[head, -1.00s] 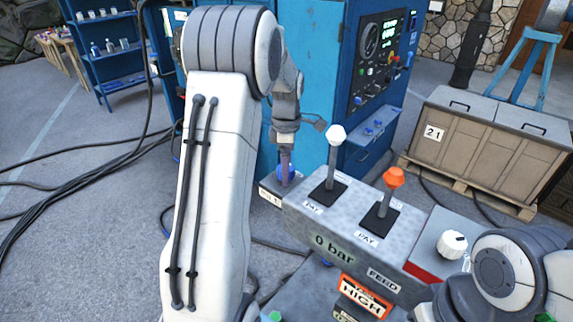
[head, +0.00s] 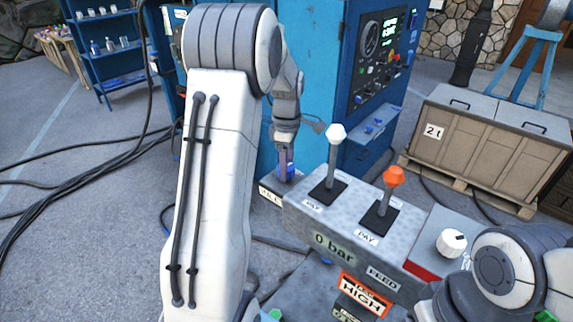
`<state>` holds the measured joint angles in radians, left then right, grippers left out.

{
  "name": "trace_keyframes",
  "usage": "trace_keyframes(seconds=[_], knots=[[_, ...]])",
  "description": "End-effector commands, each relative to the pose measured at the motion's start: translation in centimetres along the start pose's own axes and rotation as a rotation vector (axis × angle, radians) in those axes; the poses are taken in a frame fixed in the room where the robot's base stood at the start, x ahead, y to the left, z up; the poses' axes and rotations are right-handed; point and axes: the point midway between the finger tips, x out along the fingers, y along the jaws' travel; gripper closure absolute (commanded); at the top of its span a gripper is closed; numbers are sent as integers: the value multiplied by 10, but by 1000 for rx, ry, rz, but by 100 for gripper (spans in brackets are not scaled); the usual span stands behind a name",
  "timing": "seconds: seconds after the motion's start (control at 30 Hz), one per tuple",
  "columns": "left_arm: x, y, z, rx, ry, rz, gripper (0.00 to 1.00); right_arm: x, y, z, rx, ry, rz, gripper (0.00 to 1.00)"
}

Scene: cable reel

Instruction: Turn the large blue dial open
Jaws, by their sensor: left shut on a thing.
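The large blue dial (head: 291,172) sits low on a grey housing in front of the blue cabinet, left of the lever console. Only a part of it shows. My left gripper (head: 285,168) reaches down from above and is shut on the dial. Its fingers cover much of the dial, so I cannot read the dial's exact angle. A white label on the housing beside the dial is partly hidden. My right arm shows at the lower right, but its gripper is out of view.
The grey console (head: 345,235) stands right beside the dial, with a white-topped lever (head: 336,135), an orange-topped lever (head: 393,178) and a white knob (head: 452,243). The blue cabinet (head: 320,80) rises behind. Black cables (head: 80,195) lie on the floor at left.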

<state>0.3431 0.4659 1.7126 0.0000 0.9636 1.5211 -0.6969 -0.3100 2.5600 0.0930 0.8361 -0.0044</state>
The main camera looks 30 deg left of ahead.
Motion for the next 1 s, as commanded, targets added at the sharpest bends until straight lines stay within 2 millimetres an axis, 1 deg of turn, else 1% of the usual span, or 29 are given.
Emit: trace_keyframes(seconds=[1.0], knots=[[-1,-2,-1,954,1,2,96,-9,-1,0,-2,0,0,10]])
